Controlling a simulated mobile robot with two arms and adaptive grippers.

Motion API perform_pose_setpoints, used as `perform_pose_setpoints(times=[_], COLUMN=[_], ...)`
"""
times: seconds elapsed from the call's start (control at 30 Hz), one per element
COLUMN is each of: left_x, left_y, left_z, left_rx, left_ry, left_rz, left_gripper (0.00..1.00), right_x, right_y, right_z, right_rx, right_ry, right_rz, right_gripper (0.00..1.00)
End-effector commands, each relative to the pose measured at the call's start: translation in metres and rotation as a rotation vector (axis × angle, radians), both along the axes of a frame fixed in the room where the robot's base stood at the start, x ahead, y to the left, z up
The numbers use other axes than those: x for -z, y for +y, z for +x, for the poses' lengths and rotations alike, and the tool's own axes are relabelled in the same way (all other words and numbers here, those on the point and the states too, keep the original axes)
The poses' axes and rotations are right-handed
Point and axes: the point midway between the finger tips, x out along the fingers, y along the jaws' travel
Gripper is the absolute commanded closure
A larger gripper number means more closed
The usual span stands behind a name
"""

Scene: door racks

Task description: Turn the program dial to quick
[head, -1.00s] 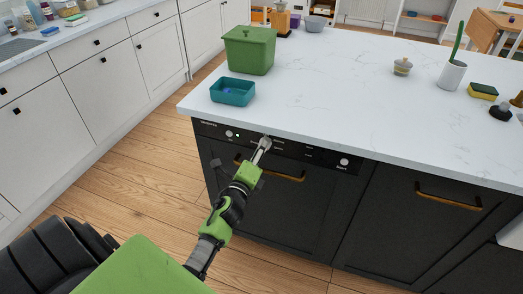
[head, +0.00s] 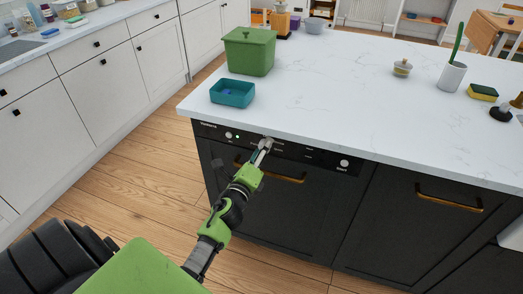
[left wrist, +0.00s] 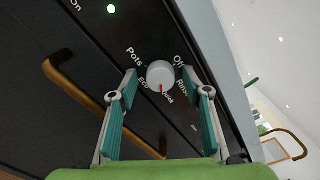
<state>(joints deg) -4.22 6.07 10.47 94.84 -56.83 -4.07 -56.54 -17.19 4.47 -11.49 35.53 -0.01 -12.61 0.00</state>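The program dial (left wrist: 160,74) is a round pale knob on the dark appliance's control strip. In the left wrist view, its red mark points down, between the Eco label and the partly hidden Quick label. Pots, Off and Rinse labels also show around it. My left gripper (left wrist: 160,72) is open, with one teal-padded finger on each side of the dial and a small gap showing at each tip. In the head view, the left gripper (head: 266,143) is at the control strip and partly covers the dial. My right gripper is not in view.
A Start button (head: 344,163) is farther right on the strip. The white worktop (head: 330,90) overhangs just above, with a teal tray (head: 232,99) near its edge. A brass handle (head: 285,178) lies below.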

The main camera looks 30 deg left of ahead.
Motion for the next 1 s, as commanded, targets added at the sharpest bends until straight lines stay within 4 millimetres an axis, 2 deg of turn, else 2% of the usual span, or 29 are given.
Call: perform_pose_setpoints(times=[0.23,0.37,0.8,1.0], left_x=[0.0,0.001,0.001,0.0], left_y=[0.0,-0.002,-0.022,-0.027], left_z=[-0.001,-0.01,-0.091,-0.113], left_rx=[0.0,-0.001,-0.002,-0.001], left_ry=[0.0,0.001,0.003,0.001], left_rz=[-0.001,-0.001,-0.004,-0.001], left_gripper=[0.56,0.56,0.56,0.56], right_x=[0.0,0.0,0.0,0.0], right_y=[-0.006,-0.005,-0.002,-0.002], right_z=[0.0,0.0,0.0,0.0], right_rx=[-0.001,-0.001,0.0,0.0], right_ry=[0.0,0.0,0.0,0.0], right_rz=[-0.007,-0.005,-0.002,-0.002], right_gripper=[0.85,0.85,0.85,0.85])
